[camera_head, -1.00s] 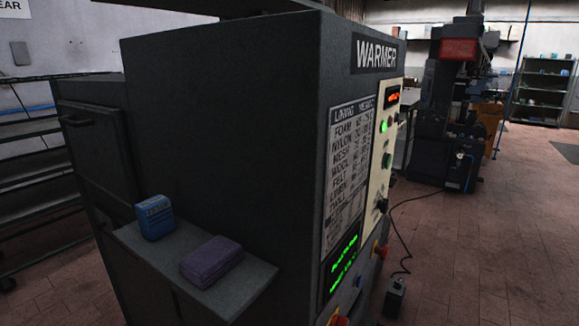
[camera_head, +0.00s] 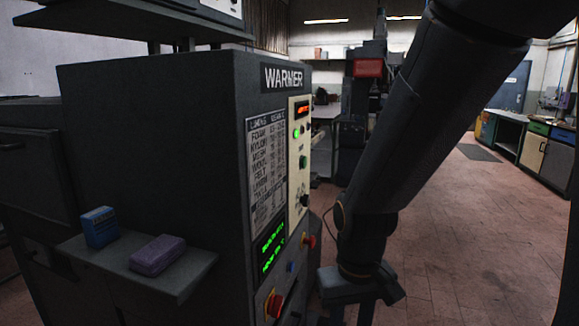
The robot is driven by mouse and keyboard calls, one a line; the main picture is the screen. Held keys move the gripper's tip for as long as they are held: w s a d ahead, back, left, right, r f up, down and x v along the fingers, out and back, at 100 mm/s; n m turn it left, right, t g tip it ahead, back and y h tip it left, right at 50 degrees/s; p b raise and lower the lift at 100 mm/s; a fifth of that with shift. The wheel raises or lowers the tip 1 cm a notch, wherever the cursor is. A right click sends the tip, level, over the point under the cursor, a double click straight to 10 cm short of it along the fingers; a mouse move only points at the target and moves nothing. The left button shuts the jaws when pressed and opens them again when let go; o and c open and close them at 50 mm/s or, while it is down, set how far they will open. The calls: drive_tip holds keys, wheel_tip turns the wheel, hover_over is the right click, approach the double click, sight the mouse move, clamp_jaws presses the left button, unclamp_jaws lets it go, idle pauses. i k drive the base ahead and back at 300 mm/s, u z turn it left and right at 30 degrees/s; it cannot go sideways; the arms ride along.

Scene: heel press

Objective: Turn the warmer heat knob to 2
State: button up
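The warmer (camera_head: 150,140) is a dark grey cabinet at the left, with a cream control panel (camera_head: 299,140) on its narrow front seen at a steep angle. A black knob (camera_head: 305,201) sits low on that panel, with small dial marks above it. Its pointer setting is too small to read. My gripper (camera_head: 352,312) hangs at the bottom centre, right of the warmer front and below the knob, apart from it. Its fingertips are cut off by the frame edge, so its opening does not show clearly.
Red knobs (camera_head: 274,304) stick out from the warmer's lower front, below a green text display (camera_head: 271,250). A side shelf (camera_head: 190,276) holds a blue box (camera_head: 99,227) and a purple block (camera_head: 158,254). Open floor (camera_head: 470,240) lies to the right.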

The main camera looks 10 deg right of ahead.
sight(305, 199)
drive_tip(key=z, duration=2.1)
drive_tip(key=i, duration=0.4)
drive_tip(key=u, duration=2.3)
